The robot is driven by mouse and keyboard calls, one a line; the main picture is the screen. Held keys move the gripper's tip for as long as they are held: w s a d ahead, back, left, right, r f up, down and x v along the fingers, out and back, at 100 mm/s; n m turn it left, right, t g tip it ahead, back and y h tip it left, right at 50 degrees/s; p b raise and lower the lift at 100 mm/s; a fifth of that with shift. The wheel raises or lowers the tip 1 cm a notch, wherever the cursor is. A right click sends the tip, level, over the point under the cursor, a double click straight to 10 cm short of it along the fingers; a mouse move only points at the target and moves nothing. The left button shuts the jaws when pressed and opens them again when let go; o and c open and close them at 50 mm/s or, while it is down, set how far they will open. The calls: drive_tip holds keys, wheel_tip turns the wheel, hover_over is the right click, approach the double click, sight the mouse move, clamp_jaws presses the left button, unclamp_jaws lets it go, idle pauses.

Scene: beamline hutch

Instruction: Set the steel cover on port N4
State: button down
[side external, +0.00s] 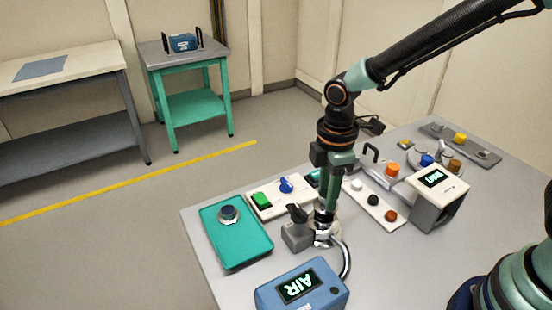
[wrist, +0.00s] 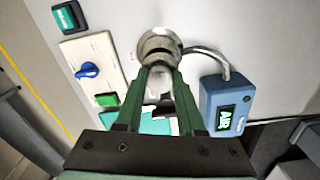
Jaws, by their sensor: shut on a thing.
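My gripper (side external: 322,212) points straight down and is shut on a small pale metallic piece, which I take to be the steel cover (side external: 322,238). In the wrist view my gripper (wrist: 158,72) has its green fingers close together, with a pale piece between them. A round steel fitting (wrist: 160,42) lies just beyond the fingertips, joined by a curved hose to the blue AIR box (wrist: 225,108). The fingers hide part of the fitting, and I cannot tell whether the held piece touches it. No N4 label is readable.
A grey block (side external: 297,236) with a black handle stands close left of my gripper. The teal tray (side external: 245,250) holds a dark-knobbed round piece. A switch panel (side external: 262,212) and button strip (side external: 372,205) are near. The WAIT box (side external: 437,198) stands at right.

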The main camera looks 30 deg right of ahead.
drive_tip(key=shift+f, duration=0.6)
idle(0.3)
drive_tip(key=shift+c, duration=2.2)
unclamp_jaws()
drive_tip(key=shift+r, duration=0.15)
wheel_tip(320, 180, up, 11)
drive_tip(key=s+d+r+m+t, duration=0.2)
drive_tip(key=s+d+m, duration=0.1)
drive_tip(key=d+m, duration=0.3)
drive_tip(key=s+d+r+m+t, duration=0.3)
drive_tip(key=d+m, duration=0.4)
drive_tip(key=m, duration=0.2)
drive_tip(key=shift+d+t, duration=0.25)
drive_tip(key=shift+t, duration=0.05)
